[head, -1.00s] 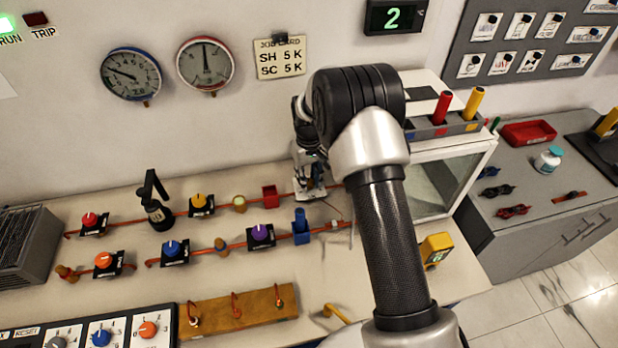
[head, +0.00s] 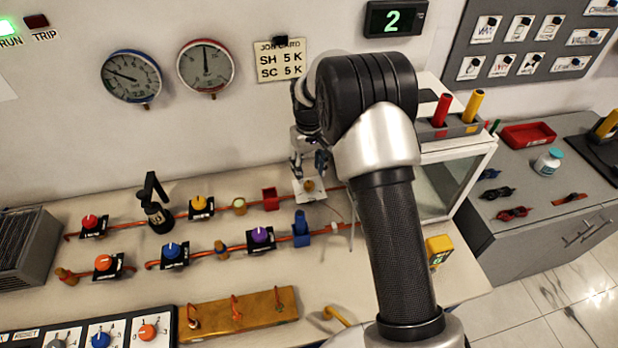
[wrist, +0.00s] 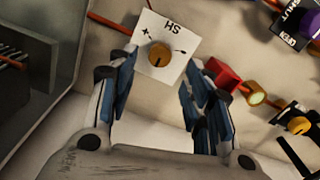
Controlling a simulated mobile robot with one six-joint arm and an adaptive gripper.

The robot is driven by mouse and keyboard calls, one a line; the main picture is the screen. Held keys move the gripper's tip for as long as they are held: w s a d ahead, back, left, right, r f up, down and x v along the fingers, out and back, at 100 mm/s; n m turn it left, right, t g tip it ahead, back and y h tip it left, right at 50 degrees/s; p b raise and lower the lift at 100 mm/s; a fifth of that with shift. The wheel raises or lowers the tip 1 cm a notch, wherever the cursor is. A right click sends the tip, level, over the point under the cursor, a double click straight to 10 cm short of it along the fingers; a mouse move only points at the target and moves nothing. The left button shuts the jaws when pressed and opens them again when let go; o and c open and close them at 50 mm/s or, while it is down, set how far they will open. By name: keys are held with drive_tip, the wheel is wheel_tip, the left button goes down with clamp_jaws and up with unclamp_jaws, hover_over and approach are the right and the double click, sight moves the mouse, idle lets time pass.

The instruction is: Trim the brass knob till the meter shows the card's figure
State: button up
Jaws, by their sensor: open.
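The brass knob (wrist: 159,55) sits on a white plate (wrist: 178,68) marked "SH", with plus and minus marks, seen upside down in the wrist view. In the head view the knob (head: 309,185) shows just below my gripper (head: 308,164). My gripper (wrist: 157,80) is open and empty, its blue-padded fingers apart, with the knob just beyond the fingertips. I cannot tell the exact gap. The meter (head: 395,18) on the wall reads 2 in green digits. The job card (head: 280,60) reads "SH 5 K" and "SC 5 K".
Red (head: 270,198) and blue (head: 301,232) blocks stand on the pipes near the plate. A black-handled valve (head: 156,210) and several coloured knobs lie left. A glass-fronted cabinet (head: 458,175) is close on the right. Two dial gauges (head: 206,66) hang on the wall.

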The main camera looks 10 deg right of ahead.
wheel_tip(320, 180, up, 7)
drive_tip(key=shift+f, duration=0.15)
idle(0.4)
wheel_tip(320, 180, up, 10)
drive_tip(key=t, duration=0.1)
hover_over(309, 184)
drive_tip(key=s, duration=0.6)
drive_tip(key=s+r+m+t, duration=0.1)
drive_tip(key=s+r, duration=0.6)
drive_tip(key=s, duration=0.3)
drive_tip(key=s+m+t, duration=0.1)
drive_tip(key=s+t, duration=0.1)
drive_tip(key=s, duration=1.8)
drive_tip(key=shift+f+m+t, duration=0.25)
drive_tip(key=shift+m+t, duration=0.05)
idle(1.5)
